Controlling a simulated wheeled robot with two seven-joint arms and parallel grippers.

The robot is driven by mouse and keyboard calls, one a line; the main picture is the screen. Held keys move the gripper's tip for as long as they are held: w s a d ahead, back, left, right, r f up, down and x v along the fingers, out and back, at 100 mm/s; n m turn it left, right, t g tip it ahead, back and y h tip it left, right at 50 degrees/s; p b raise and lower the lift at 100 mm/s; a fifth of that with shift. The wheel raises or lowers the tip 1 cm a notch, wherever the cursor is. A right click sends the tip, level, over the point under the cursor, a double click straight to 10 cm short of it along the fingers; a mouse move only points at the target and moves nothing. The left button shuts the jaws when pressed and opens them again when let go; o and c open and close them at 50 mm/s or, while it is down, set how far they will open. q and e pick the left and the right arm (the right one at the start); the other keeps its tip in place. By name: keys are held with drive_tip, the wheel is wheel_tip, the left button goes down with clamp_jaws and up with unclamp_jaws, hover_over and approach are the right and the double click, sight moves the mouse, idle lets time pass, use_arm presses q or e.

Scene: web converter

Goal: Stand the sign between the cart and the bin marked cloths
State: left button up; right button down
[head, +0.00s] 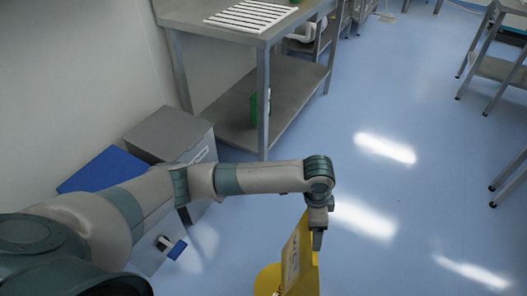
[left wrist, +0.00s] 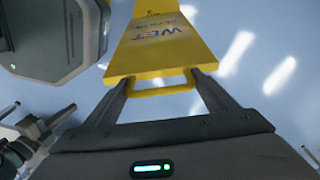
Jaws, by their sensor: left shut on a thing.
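The yellow wet-floor sign (head: 297,262) hangs from my left gripper (head: 317,238) at the bottom centre of the head view. The left wrist view shows the sign's panel (left wrist: 165,42) with the word WET, and its handle loop between the fingers of my left gripper (left wrist: 160,80). The gripper is shut on the sign near this handle. The sign's lower end is cut off in the head view. Two bins stand by the left wall, one with a grey lid (head: 165,132) and one with a blue lid (head: 104,169). Their markings are not readable. I cannot identify the cart.
A steel table (head: 207,20) with a lower shelf (head: 226,119) stands behind the bins; a green item (head: 254,106) is on the shelf. Steel racks (head: 500,68) are at the far right. The blue floor (head: 410,210) right of the sign is clear.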

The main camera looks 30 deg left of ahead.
use_arm(q)
drive_tip(key=a+r+n, duration=0.4)
drive_tip(key=r, duration=0.4)
drive_tip(key=w+a+r+n, duration=0.1)
drive_tip(key=a+r+n, duration=0.3)
drive_tip(key=r, duration=0.4)
drive_tip(key=w+a+r+n+y, duration=0.1)
drive_tip(key=a+r+n, duration=0.3)
drive_tip(key=r, duration=0.4)
drive_tip(key=shift+w+n+t, duration=0.25)
drive_tip(key=shift+n+t, duration=0.15)
drive_tip(key=shift+n, duration=0.1)
drive_tip(key=shift+r, duration=0.15)
